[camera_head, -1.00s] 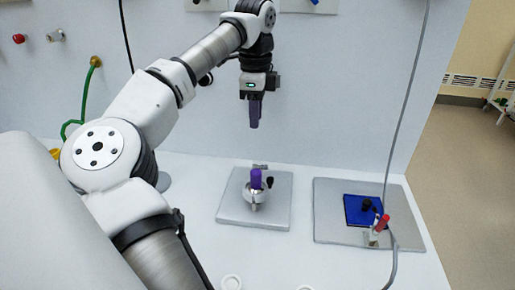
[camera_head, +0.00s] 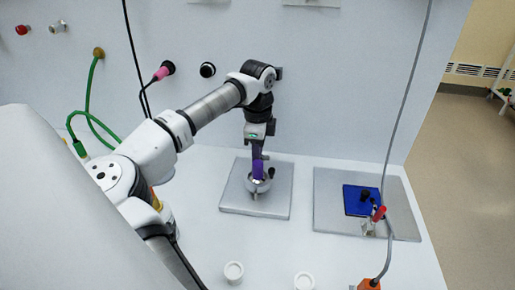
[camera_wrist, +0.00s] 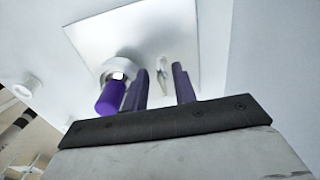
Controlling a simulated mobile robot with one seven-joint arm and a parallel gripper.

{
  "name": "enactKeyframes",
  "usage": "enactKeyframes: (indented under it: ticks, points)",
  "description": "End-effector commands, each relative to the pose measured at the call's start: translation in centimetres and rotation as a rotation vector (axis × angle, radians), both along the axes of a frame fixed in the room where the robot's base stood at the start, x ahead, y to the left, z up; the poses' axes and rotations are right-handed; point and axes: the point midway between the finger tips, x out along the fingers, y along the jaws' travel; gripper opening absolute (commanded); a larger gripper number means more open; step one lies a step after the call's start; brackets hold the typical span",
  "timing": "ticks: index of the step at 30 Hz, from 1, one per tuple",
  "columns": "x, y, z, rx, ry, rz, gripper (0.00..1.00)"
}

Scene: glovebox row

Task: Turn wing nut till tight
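My gripper (camera_head: 257,158) points down over the left grey plate (camera_head: 232,202), its purple fingers overlapping a purple-topped round metal fitting (camera_head: 258,187). In the wrist view my gripper (camera_wrist: 159,70) is open, its two purple fingers apart with the plate showing between them. A small silver winged piece (camera_wrist: 162,75), which looks like the wing nut, shows in the gap between the fingertips; contact and its depth are unclear. In the head view it is hidden behind my gripper. The purple cylinder (camera_wrist: 111,97) with its metal ring stands just left of the left finger.
A black knob (camera_head: 271,172) sits beside the fitting. A right-hand plate (camera_head: 335,225) carries a blue pad (camera_head: 357,203) and a red-handled clamp (camera_head: 379,213), with a grey cable alongside. White cups (camera_head: 233,272) stand at the front. Hoses hang at the left wall.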

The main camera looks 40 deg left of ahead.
Motion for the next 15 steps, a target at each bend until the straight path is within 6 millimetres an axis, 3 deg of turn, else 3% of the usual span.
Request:
enactKeyframes:
  ticks: [5,11,15]
  points:
    - [0.01,-0.01,-0.02,0.0,0.0,0.0,0.27]
    - [0.01,-0.01,0.0,0.0,0.0,0.0,0.02]
    - [0.01,-0.02,0.01,0.0,0.0,0.0,0.0]
